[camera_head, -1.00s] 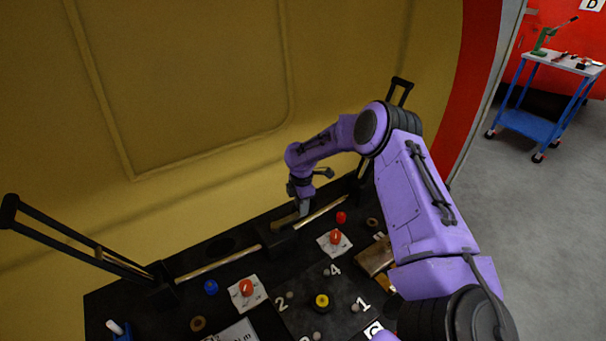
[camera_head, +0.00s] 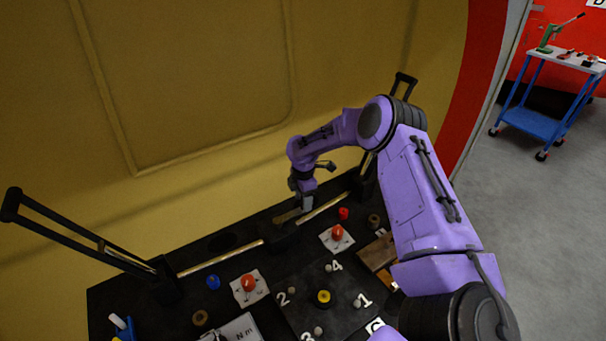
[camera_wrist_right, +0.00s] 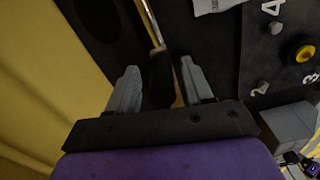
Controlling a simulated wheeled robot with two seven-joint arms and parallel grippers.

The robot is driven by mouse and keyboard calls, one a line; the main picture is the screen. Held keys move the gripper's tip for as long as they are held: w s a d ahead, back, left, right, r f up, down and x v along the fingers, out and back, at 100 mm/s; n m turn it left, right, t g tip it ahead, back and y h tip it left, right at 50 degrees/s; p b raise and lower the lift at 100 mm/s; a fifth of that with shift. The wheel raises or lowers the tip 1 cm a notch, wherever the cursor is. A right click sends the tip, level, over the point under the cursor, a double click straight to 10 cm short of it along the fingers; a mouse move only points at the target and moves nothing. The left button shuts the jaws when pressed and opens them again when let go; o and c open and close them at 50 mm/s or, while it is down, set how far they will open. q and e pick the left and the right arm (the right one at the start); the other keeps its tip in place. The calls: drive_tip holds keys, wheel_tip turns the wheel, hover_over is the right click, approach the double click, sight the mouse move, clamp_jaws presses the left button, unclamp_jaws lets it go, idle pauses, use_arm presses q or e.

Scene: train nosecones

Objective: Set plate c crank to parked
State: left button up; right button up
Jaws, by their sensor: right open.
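The dark plate (camera_head: 295,312) lies on the black bench top, with a yellow-centred knob (camera_head: 323,297), several small grey studs and the white numbers 1 to 4 around it. A white label beside it, cut by the lower picture edge, seems to read C. The plate's corner and knob (camera_wrist_right: 304,53) also show at the right of the wrist view. I cannot make out the crank. My right gripper (camera_head: 299,208) is at the bench's back edge, over the brass rod. In the wrist view its grey fingers (camera_wrist_right: 153,88) are apart, with a black block (camera_wrist_right: 161,75) between them. My left gripper is not seen.
A brass rod (camera_head: 222,257) runs along the back of the bench beside the yellow wall. Two red knobs (camera_head: 248,283) (camera_head: 337,233) sit on white cards. A black lever (camera_head: 75,240) rises at left. A trolley (camera_head: 545,95) stands far right.

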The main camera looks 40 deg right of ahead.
wheel_tip(320, 180, up, 10)
drive_tip(key=shift+r+b, duration=0.1)
drive_tip(key=shift+b, duration=0.4)
